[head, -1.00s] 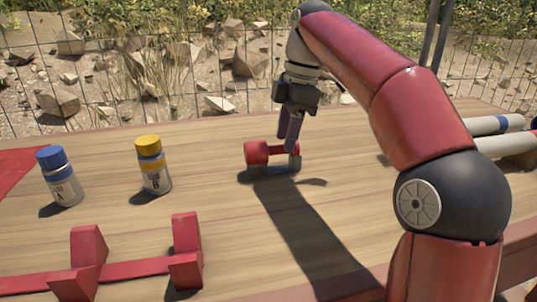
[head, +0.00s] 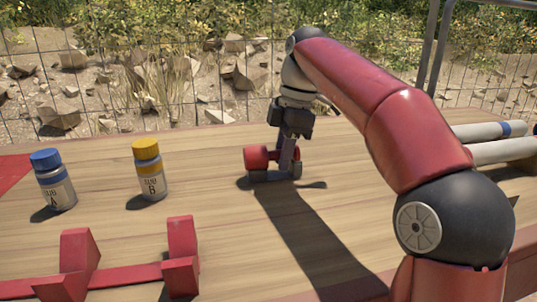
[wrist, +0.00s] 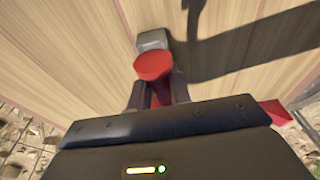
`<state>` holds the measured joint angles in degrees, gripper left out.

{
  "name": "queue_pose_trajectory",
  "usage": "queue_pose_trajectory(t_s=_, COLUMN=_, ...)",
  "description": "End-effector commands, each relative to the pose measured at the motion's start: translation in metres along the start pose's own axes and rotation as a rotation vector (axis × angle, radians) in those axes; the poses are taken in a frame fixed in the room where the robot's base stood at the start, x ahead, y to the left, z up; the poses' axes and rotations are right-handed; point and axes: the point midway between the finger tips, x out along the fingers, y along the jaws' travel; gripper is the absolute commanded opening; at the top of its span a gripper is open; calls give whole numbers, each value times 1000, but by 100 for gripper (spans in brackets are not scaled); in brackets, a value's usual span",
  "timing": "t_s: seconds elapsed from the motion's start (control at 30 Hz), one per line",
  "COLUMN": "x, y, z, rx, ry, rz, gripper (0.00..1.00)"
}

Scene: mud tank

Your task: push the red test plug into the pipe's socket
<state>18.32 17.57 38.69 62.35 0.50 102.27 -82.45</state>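The red test plug (head: 257,158) lies on its side in a low grey cradle (head: 262,176) on the wooden table, its wide red head to the left. My gripper (head: 288,168) is down at the plug's narrower part, pointing at the table. In the wrist view the plug's round red head (wrist: 153,66) shows ahead of my fingers (wrist: 160,92), with one finger on each side of the narrower red part. I cannot tell whether the fingers press on it. White pipes (head: 490,131) lie at the right, one with a blue band. No socket opening can be made out.
A blue-capped bottle A (head: 57,190) and a yellow-capped bottle B (head: 151,180) stand at the left. A red rack (head: 120,277) with upright prongs is at the front left. The table between the cradle and the bottles is clear.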

Motion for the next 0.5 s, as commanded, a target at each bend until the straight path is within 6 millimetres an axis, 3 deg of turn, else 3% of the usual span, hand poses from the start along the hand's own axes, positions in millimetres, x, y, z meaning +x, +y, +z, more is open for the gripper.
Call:
queue_pose_trajectory(t_s=0.13, x=-4, y=0, z=-1, rx=0, ry=0, rz=1, gripper=5)
queue_pose_trajectory(t_s=0.5, x=-40, y=0, z=-9, rx=-1, ry=1, rz=1, gripper=5)
